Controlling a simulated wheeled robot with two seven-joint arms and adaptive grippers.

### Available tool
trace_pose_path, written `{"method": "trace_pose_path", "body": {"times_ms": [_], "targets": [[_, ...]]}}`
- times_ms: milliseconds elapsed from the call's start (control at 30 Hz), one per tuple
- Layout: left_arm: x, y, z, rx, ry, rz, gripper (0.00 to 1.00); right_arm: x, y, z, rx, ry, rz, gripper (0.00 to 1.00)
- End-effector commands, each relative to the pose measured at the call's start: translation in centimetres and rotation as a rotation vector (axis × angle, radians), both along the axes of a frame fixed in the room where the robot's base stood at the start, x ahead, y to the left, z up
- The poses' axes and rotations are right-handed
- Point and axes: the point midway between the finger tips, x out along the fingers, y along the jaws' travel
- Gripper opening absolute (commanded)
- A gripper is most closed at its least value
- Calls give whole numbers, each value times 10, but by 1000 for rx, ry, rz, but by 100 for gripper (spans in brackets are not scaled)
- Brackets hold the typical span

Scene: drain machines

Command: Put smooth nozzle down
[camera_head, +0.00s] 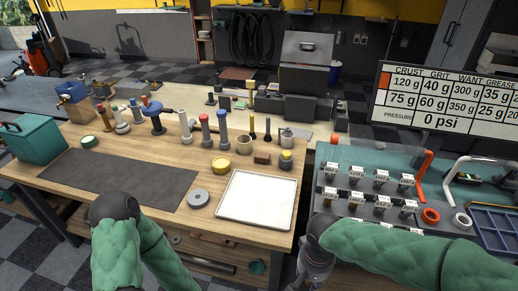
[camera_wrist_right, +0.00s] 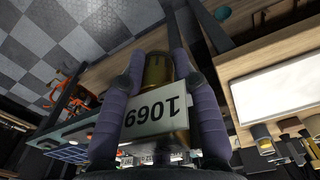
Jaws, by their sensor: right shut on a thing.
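My right gripper (camera_wrist_right: 157,68) is shut on a brass-coloured nozzle (camera_wrist_right: 158,70) in the right wrist view. The nozzle sits between the two purple fingers, with a white number tag (camera_wrist_right: 158,116) across it. In the head view my right gripper (camera_head: 312,266) hangs at the bottom, in front of the gap between the wooden bench and the teal bench; the nozzle is hard to make out there. Several tagged nozzles (camera_head: 354,198) stand in rows on the teal bench to its right. My left arm shows at bottom left, but its gripper is not visible.
A white tray (camera_head: 257,199) lies on the wooden bench (camera_head: 222,173), beside a grey disc (camera_head: 198,198) and a dark mat (camera_head: 118,180). Several upright tools stand behind. An orange pipe (camera_head: 421,180), a blue divided bin (camera_head: 494,225) and a readout board (camera_head: 445,97) are at right.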

Motion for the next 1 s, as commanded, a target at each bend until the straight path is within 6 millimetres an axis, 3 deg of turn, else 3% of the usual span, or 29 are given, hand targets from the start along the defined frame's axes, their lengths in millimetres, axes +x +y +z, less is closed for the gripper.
{"method": "trace_pose_path", "body": {"times_ms": [467, 800, 1000], "targets": [[1, 0, 0, 0, -2, 1, 40, 52, -12, -26, -2, 2, 62, 0], [1, 0, 0, 0, -2, 1, 40, 116, -37, -78, -1, 3, 155, 0], [1, 0, 0, 0, -2, 1, 40, 135, -47, -98, -1, 0, 192, 0]]}}
